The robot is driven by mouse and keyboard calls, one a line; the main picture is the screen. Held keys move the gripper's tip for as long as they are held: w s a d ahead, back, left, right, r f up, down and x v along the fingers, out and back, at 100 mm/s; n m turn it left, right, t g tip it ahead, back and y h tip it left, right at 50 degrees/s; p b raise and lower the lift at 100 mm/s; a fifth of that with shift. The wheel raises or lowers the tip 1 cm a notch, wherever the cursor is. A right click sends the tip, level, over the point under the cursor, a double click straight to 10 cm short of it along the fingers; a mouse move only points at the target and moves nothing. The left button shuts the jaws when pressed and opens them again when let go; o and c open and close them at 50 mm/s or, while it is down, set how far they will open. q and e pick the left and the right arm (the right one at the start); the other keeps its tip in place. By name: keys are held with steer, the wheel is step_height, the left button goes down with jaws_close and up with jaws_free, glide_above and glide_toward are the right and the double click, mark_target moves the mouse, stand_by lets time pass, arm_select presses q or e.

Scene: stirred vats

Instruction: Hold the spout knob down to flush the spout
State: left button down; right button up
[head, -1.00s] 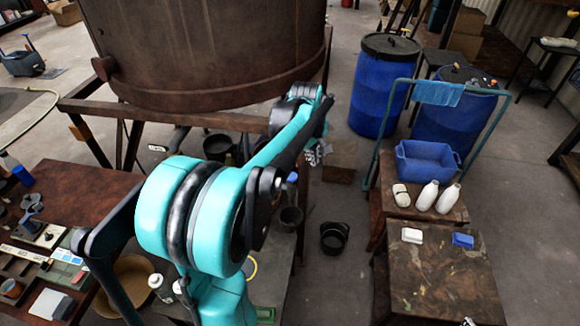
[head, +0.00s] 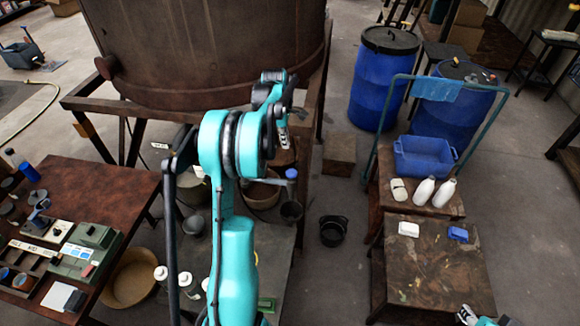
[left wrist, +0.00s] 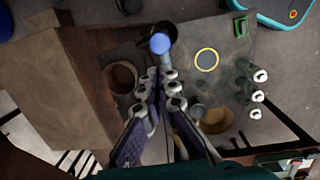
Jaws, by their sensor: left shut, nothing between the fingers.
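The spout knob (head: 291,173) is a blue round cap at the end of a pale bar below the rusty vat (head: 200,50). It also shows in the left wrist view as a blue ball (left wrist: 160,44). My left gripper (head: 283,138) is above the knob in the head view. In the left wrist view its fingers (left wrist: 158,76) are together and empty, pointing toward the knob; I cannot tell the gap in depth. Much of the spout is hidden by my left arm. Part of my right gripper (head: 474,317) shows at the bottom right edge.
Blue drums (head: 380,80) stand at the back right. A blue tub (head: 425,157) and white bottles (head: 424,191) are on a cart. A black pot (head: 333,231) is on the floor. A workbench (head: 100,187) with tools is at left. The floor between vat and cart is mostly clear.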

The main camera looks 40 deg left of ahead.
mark_target(291, 172)
arm_select(q)
steer(key=f, duration=0.4)
steer(key=w+f+b, duration=0.1)
steer(key=f, duration=0.4)
steer(key=d+f, duration=0.1)
steer(key=f, duration=0.4)
steer(key=shift+w+b, duration=0.2)
steer(key=shift+b, duration=0.2)
steer(key=shift+r, duration=0.1)
step_height(291, 172, down, 2)
steer(key=shift+f+b, duration=0.2)
steer(key=shift+b, duration=0.8)
steer(key=shift+s+d+f, duration=0.1)
steer(key=shift+s+d+r, duration=0.1)
steer(key=shift+s+r, duration=0.1)
steer(key=shift+w+f, duration=0.1)
steer(key=shift+f, duration=0.05)
steer(key=shift+w+f, duration=0.15)
steer(key=shift+w, duration=0.05)
stand_by(1.1)
stand_by(0.7)
